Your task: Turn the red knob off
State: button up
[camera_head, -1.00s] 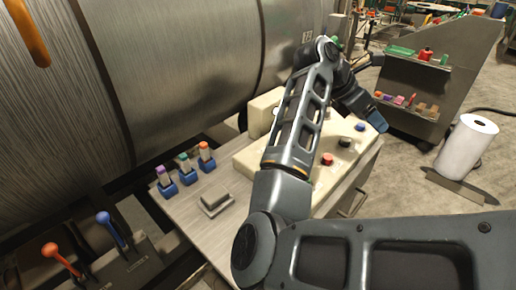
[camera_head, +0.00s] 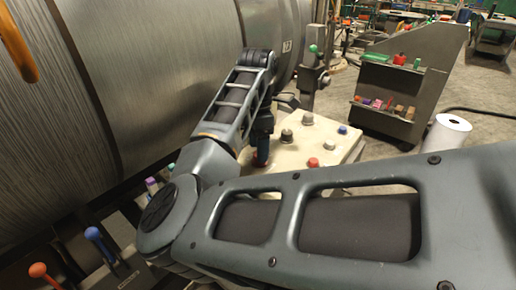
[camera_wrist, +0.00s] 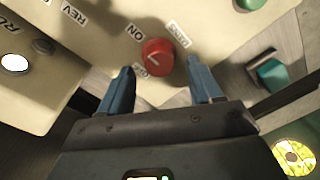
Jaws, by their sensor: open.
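The red knob (camera_wrist: 159,59) sits on a cream panel face (camera_wrist: 90,62) in the wrist view. A white mark shows on the knob. A label reading ON lies at its upper left, and other labels beside it are hard to read. My gripper (camera_wrist: 161,72) is open, with one blue finger at each side just below the knob; I cannot tell if either finger touches it. In the head view my gripper (camera_head: 262,147) points down at the left part of the cream control box (camera_head: 287,158), and a bit of red shows beside the fingers.
A green button (camera_wrist: 255,3) and a green switch (camera_wrist: 270,72) show in the wrist view. A large metal drum (camera_head: 160,60) rises behind. A grey tool cart (camera_head: 405,85) and white roll stand right.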

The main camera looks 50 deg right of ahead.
jog(key=shift+f, duration=0.95)
jog(key=shift+c, duration=0.2)
jog(key=c, duration=1)
